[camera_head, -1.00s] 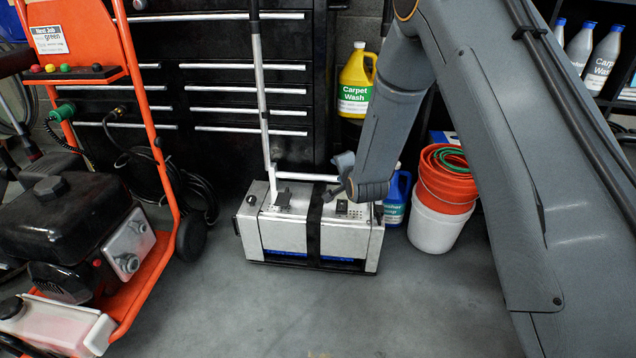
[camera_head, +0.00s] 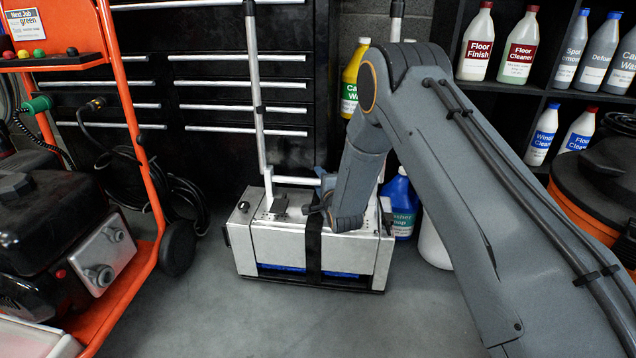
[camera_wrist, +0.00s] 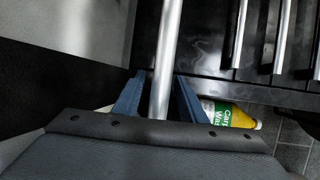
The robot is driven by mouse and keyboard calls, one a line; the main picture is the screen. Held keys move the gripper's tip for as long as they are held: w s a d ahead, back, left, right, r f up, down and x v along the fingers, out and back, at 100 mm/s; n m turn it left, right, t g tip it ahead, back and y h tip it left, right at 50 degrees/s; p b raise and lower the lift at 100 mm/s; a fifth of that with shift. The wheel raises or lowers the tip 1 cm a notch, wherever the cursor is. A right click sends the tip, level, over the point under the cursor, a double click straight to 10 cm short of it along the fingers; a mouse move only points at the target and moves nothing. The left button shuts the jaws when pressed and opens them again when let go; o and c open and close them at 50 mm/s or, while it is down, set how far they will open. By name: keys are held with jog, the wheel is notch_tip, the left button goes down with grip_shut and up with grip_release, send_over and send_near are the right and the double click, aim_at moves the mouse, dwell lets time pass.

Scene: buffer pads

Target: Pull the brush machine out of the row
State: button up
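The brush machine (camera_head: 275,242) is a low silver box with a black strap, standing on the floor in the head view. A silver upright pole (camera_head: 255,95) rises from its left part, and a short horizontal silver bar (camera_head: 293,180) runs from the pole's base toward my arm. My gripper (camera_head: 312,205) is low over the machine's top, by that bar; its fingers are hard to make out there. In the wrist view, a silver tube (camera_wrist: 166,45) passes between the two blue-grey fingers of my gripper (camera_wrist: 160,92). A gap shows beside the left finger, so the fingers look open around the tube.
An orange-framed machine (camera_head: 132,130) stands close on the left. A black drawer cabinet (camera_head: 190,70) is behind, with a yellow jug (camera_head: 349,85) and blue jug (camera_head: 400,205) to the right. Bottles stand on a shelf (camera_head: 545,92). The floor (camera_head: 230,325) in front is clear.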

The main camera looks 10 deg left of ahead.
jog(key=shift+b+x, duration=0.3)
jog(key=shift+x, duration=0.7)
grip_shut()
jog(key=shift+s, duration=0.1)
